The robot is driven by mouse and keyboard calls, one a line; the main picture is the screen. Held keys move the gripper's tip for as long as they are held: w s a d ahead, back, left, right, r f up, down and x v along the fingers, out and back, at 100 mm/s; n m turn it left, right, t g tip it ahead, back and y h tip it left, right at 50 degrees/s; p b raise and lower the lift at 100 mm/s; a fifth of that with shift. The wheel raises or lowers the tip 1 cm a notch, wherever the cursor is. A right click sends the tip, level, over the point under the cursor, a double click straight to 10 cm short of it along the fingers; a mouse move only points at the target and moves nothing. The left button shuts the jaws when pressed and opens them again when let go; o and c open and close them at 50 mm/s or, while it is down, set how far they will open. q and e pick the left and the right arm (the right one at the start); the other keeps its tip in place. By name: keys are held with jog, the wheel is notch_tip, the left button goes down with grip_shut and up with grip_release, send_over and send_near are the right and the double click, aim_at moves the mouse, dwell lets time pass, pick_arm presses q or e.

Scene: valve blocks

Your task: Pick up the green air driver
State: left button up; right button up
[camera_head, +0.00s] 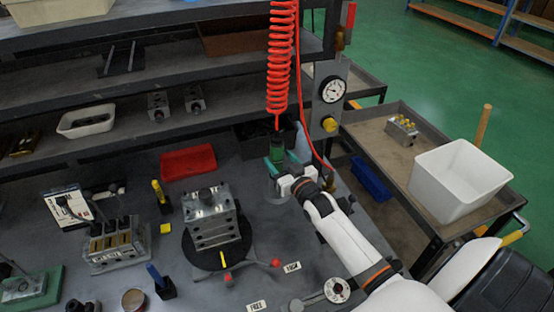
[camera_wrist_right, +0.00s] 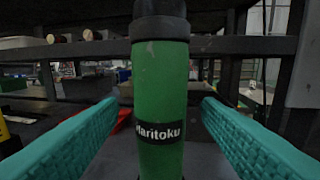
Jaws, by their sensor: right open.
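The green air driver (camera_head: 277,150) hangs upright at the end of the coiled red hose (camera_head: 281,60) in the head view. In the right wrist view the driver (camera_wrist_right: 160,95) fills the middle, a green cylinder with a dark collar and a black label reading "Haritoku". My right gripper (camera_head: 274,168) is at the driver. Its two teal fingers are open, one on each side of the driver, with gaps visible in the wrist view. The driver's lower end is hidden. My left gripper is not in view.
A valve block (camera_head: 212,217) stands on a round black turntable at the bench middle. A red tray (camera_head: 188,162) lies left of the driver. A pressure gauge (camera_head: 333,90) on a post is close at right. A white bin (camera_head: 458,180) stands on a side cart.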

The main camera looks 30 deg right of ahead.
jog(key=w, duration=0.2)
jog(key=shift+w+d, duration=0.15)
jog(key=shift+w, duration=0.2)
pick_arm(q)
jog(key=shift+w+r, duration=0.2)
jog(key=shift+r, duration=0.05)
